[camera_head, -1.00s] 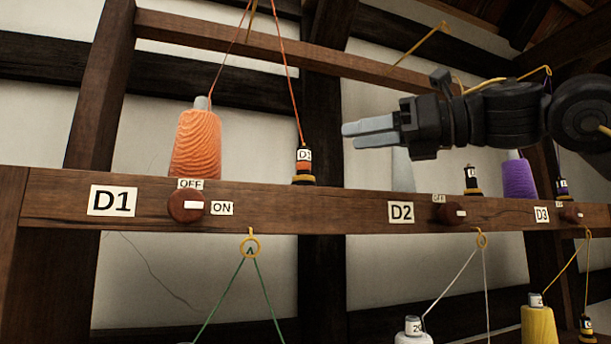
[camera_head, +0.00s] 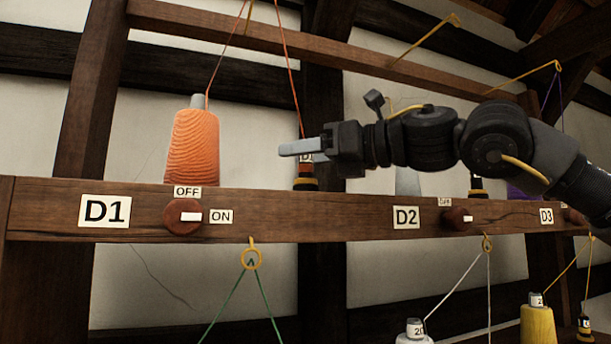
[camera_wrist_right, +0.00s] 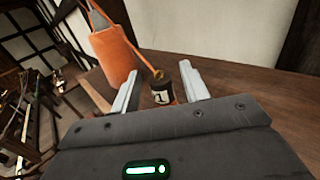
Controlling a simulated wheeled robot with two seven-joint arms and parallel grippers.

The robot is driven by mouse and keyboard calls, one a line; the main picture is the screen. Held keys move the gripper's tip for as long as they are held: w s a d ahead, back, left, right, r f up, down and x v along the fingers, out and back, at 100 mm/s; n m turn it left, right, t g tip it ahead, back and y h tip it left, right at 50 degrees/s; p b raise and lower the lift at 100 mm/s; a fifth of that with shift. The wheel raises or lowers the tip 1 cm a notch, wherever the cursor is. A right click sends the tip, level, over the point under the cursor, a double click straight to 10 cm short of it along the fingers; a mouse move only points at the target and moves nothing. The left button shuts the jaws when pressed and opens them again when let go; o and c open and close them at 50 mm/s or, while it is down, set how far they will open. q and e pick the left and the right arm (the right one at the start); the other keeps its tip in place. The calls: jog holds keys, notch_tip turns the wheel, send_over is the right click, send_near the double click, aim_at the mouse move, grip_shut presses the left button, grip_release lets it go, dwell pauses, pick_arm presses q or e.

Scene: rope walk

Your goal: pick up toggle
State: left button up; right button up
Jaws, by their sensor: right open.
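The toggle (camera_head: 306,170) is a small dark upright piece with orange and yellow bands and a white label. It stands on the wooden beam (camera_head: 330,215), with an orange thread rising from its top. My right gripper (camera_head: 290,149) is open and covers the toggle's upper part in the head view. In the right wrist view the toggle (camera_wrist_right: 163,94) shows between the two pale fingers of my right gripper (camera_wrist_right: 159,70), apart from both. My left gripper is not in view.
An orange thread cone (camera_head: 193,146) stands left of the toggle on the beam. Round knobs (camera_head: 184,217) with ON and OFF labels sit on the beam's front. A yellow ring (camera_head: 252,259) with green threads hangs below. An upper rail (camera_head: 330,50) crosses above.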

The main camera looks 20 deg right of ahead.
jog(key=shift+d, duration=0.2)
jog(key=shift+c, duration=0.2)
jog(key=shift+a, duration=0.15)
grip_shut()
